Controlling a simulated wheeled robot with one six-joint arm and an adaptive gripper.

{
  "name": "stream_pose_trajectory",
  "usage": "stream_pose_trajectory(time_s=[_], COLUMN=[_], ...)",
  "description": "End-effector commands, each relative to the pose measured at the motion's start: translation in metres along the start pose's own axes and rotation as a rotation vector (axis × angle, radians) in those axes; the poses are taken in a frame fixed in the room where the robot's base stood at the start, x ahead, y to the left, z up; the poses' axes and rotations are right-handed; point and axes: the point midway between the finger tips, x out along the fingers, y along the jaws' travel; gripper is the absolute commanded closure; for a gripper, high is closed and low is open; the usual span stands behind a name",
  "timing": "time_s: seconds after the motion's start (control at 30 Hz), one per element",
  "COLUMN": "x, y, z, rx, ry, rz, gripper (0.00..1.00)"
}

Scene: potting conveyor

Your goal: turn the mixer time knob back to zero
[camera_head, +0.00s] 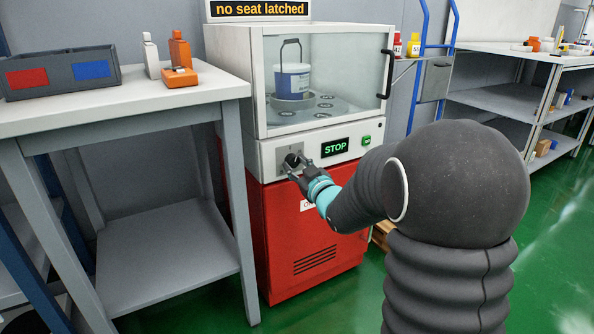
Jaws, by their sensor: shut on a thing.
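The mixer (275,125) is a white cabinet with a glass front over a red base. Its black time knob (292,160) sits on a grey plate at the left of the control strip. My gripper (294,167) is at the knob with its fingers around it, shut on it. The fingers hide part of the knob, and I cannot read its setting. A lit display (334,147) to the right reads "STOP" in green. A green button (366,140) is further right.
Behind the glass a white and blue pail (292,80) stands on a turntable. A sign (259,9) above reads "no seat latched". A table (120,105) with a grey bin (60,73) and bottles stands close on the left. Shelving (520,100) is at the right.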

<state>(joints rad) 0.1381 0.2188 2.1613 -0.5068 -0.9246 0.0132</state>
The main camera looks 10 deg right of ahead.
Motion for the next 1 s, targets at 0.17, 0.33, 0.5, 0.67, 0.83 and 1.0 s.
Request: stream_pose_trajectory(time_s=[0.17, 0.33, 0.5, 0.67, 0.83, 1.0], x=[0.0003, 0.0003, 0.0003, 0.0003, 0.0003, 0.0003], y=[0.0004, 0.0006, 0.0006, 0.0006, 0.0006, 0.0006], z=[0.0, -0.0001, -0.0001, 0.0, 0.0, 0.0], rx=[-0.14, -0.243, -0.312, -0.346, -0.359, -0.36], ry=[0.009, 0.017, 0.022, 0.024, 0.025, 0.024], rz=[-0.004, -0.006, -0.008, -0.009, -0.01, -0.01], gripper=[0.98, 0.98, 0.98, 0.98, 0.98, 0.98])
